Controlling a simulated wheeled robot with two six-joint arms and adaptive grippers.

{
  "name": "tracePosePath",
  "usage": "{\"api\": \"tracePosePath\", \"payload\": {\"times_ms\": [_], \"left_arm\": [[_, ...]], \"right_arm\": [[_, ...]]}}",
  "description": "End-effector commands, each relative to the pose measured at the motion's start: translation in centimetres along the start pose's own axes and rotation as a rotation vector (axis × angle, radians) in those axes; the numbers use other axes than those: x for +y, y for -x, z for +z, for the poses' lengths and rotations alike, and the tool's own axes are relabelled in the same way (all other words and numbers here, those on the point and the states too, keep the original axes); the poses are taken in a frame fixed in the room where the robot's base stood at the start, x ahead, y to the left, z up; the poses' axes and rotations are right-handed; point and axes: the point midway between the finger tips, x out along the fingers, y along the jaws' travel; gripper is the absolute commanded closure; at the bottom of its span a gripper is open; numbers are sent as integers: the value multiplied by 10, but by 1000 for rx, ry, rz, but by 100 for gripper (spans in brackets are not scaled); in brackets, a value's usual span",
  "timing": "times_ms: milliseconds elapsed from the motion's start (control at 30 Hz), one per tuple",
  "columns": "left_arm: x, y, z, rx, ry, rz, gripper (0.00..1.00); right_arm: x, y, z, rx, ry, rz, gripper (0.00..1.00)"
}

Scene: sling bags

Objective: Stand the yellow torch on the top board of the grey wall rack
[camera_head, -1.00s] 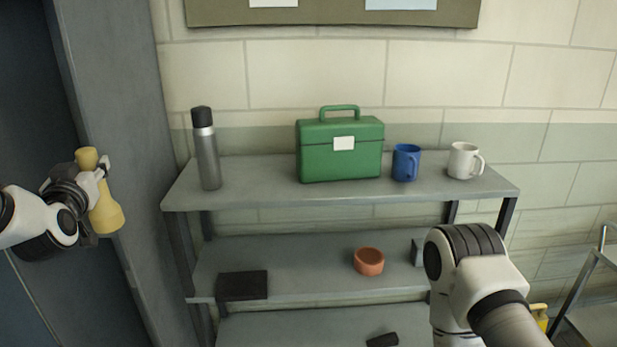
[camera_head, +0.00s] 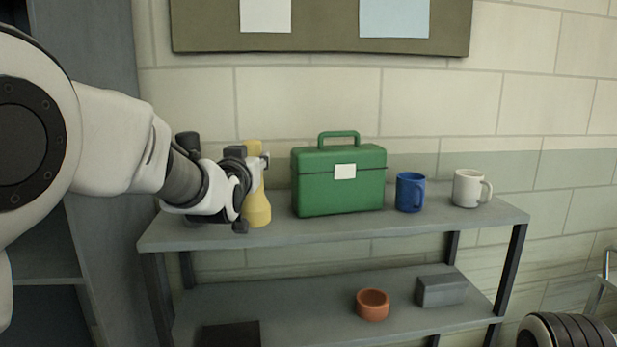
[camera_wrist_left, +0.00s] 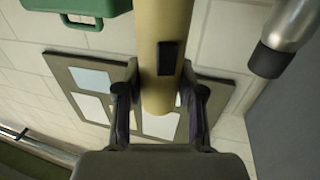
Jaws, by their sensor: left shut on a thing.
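The yellow torch (camera_head: 257,208) is upright over the top board (camera_head: 340,226) of the grey wall rack, left of the green box. I cannot tell whether its base touches the board. My left gripper (camera_head: 256,170) is shut on the torch from the left, and its fingers cover part of the torch. In the left wrist view the torch (camera_wrist_left: 163,50) passes between the two fingers (camera_wrist_left: 160,95), with a dark switch on its side. My right gripper is not in view.
A green box (camera_head: 338,190), a blue mug (camera_head: 410,192) and a white mug (camera_head: 468,188) stand on the top board. A flask (camera_head: 187,142) is mostly hidden behind my left arm. An orange bowl (camera_head: 373,304) and a grey block (camera_head: 441,289) are on the board below.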

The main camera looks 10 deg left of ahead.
Motion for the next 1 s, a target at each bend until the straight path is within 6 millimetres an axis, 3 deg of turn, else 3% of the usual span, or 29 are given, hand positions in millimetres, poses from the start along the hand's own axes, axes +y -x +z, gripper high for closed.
{"api": "tracePosePath", "payload": {"times_ms": [33, 200, 367, 633, 967, 1000], "left_arm": [[-6, -16, -5, -3, 4, -1, 100], [-23, -68, 0, -2, 2, -2, 100], [-34, -100, 6, 2, 0, -1, 100], [-35, -106, 41, -1, -2, -1, 100], [-35, -105, 50, 2, -1, 0, 100], [-35, -105, 48, 0, -1, 0, 48]], "right_arm": [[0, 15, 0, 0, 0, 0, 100], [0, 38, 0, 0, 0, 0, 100], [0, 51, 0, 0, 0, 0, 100], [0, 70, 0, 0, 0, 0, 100], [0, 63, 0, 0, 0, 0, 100], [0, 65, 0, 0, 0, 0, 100]]}}
